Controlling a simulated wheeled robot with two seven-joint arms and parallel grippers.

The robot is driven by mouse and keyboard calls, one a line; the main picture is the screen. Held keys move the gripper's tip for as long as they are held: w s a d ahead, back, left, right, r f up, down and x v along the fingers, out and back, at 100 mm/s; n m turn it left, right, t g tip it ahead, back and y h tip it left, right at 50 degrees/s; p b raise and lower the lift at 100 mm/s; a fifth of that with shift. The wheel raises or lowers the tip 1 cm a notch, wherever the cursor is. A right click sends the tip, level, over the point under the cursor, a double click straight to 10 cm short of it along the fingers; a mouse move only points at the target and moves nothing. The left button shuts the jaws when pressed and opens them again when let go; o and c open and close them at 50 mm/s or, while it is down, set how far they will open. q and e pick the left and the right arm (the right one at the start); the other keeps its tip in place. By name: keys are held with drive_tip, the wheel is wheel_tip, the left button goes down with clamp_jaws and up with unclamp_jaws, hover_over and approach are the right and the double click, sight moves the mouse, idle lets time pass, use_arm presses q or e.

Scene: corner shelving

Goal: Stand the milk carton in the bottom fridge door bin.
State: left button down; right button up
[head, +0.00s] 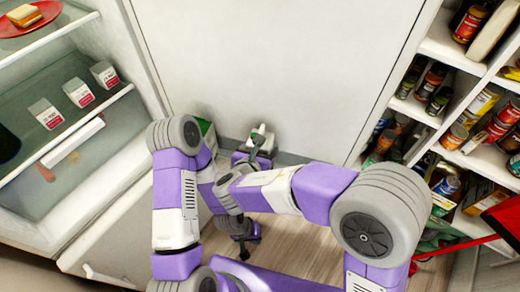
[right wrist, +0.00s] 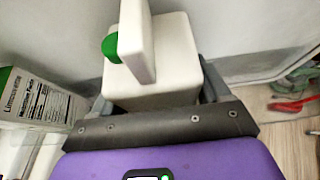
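The milk carton (right wrist: 150,88), white with a gabled top and a green cap, sits between the fingers of my right gripper (right wrist: 155,95). The fingers look closed against its sides. In the head view the carton (head: 261,137) is upright or nearly so, by the foot of a large white panel (head: 280,70), apparently the open fridge door. My right gripper (head: 253,157) is partly hidden by my arms there. A grey strip (head: 290,158) runs along the panel's foot. The bin itself and the carton's base are hidden. My left gripper (head: 243,245) hangs low over the floor; its fingers are unclear.
A green-topped carton (right wrist: 38,100) with printed text stands left of the milk carton. The open fridge is at left, with several small cartons on a shelf (head: 62,130) and a red plate (head: 28,18). Pantry shelves (head: 432,112) with jars and cans stand at right. Wooden floor (head: 285,235) shows below.

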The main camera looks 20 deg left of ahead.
drive_tip(key=o, duration=0.3)
drive_tip(key=p+v, duration=0.3)
drive_tip(key=v, duration=0.9)
drive_tip(key=shift+r, duration=0.2)
